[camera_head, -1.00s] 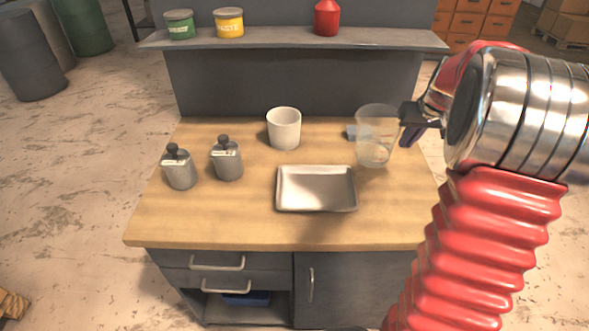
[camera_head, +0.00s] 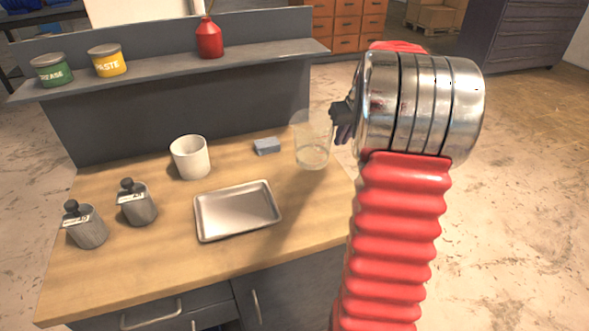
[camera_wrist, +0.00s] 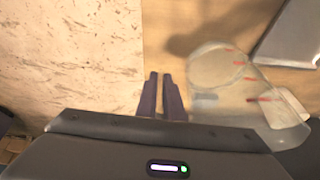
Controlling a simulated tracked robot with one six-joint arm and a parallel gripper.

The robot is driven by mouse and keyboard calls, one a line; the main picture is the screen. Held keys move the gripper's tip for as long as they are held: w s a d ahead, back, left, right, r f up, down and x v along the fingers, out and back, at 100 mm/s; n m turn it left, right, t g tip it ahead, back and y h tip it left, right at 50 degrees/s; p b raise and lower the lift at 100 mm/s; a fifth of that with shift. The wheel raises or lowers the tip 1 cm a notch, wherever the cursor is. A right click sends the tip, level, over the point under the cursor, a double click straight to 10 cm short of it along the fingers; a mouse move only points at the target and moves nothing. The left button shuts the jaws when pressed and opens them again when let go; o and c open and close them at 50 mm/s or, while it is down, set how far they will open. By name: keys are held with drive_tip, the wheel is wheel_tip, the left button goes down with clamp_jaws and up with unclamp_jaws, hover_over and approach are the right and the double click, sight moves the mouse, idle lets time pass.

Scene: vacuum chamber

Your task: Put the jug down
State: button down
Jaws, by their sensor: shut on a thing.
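The clear jug (camera_head: 312,150) is upright over the right end of the wooden bench top, with a little liquid at its bottom. My gripper (camera_head: 340,122) is at the jug's right side, shut on it, mostly hidden behind my wrist. In the wrist view, the dark fingers (camera_wrist: 162,96) are close together beside the clear jug (camera_wrist: 245,85), which has red marks on its wall. I cannot tell whether the jug's base touches the bench (camera_head: 150,255).
A metal tray (camera_head: 237,211), a white cup (camera_head: 190,157) and a grey-blue block (camera_head: 267,146) lie left of the jug. Two grey flasks (camera_head: 137,203) (camera_head: 86,225) stand further left. A shelf (camera_head: 160,78) with cans and a red bottle (camera_head: 209,38) runs behind. Bare wood lies right of the tray.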

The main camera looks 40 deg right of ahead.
drive_tip(key=shift+f, duration=2.4)
drive_tip(key=shift+f, duration=2.55)
drive_tip(key=c, duration=1.9)
unclamp_jaws()
drive_tip(key=shift+f, duration=0.1)
drive_tip(key=v, duration=1.2)
